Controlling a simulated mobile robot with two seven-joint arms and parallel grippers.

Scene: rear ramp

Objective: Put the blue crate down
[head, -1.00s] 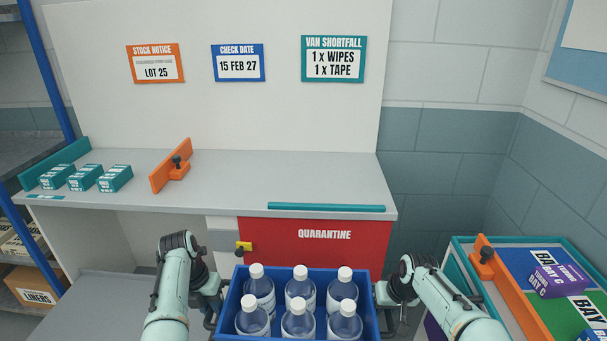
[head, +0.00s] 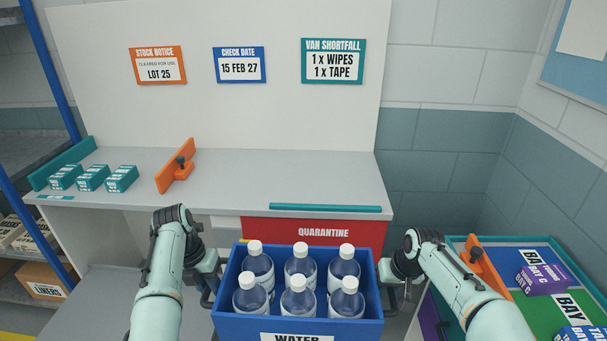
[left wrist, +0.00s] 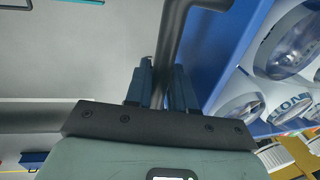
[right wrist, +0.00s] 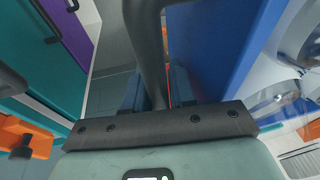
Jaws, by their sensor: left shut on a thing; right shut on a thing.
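The blue crate (head: 298,328) is held level between my two grippers at the bottom middle of the head view. It has a "WATER" label on its near wall and several clear bottles with white caps in it. My left gripper (head: 210,290) is shut on the dark handle at the crate's left side; the handle runs between its fingers (left wrist: 160,85) in the left wrist view. My right gripper (head: 388,285) is shut on the right-side handle, also seen between its fingers (right wrist: 155,90) in the right wrist view. What lies under the crate is hidden.
A grey worktop (head: 270,180) lies ahead, with teal boxes (head: 93,178), an orange stop (head: 176,168) and a teal strip (head: 325,209). A red quarantine drawer front (head: 320,232) is below. A teal-edged bay (head: 560,290) stands right, shelving (head: 25,225) left. The worktop's middle is clear.

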